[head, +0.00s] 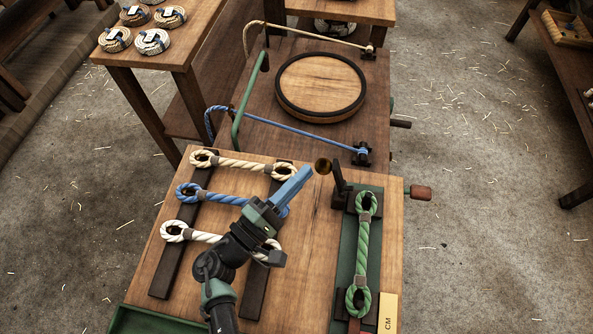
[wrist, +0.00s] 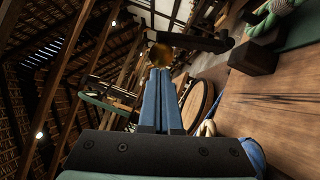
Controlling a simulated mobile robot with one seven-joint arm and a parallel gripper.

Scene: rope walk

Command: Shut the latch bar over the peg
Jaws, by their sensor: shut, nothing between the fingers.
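The dark latch bar (head: 338,177) stands raised at the top of the green fixture (head: 346,240), with a brass knob (head: 323,165) at its free end. In the wrist view the bar (wrist: 200,42) runs from its dark block to the knob (wrist: 160,55). A green rope (head: 362,250) lies along the fixture, its upper eye around a dark peg (head: 366,203). The latch bar is not over the peg. My gripper (head: 308,171) is shut and empty, its blue fingers pointing at the knob and just short of it; whether they touch is unclear.
Several rope pieces with eyes, including a white one (head: 238,165), lie on dark rails at the left. A wooden handle (head: 421,192) sticks out at the right edge. Behind stands a bench with a round wooden disc (head: 320,82) and a blue rope (head: 290,129).

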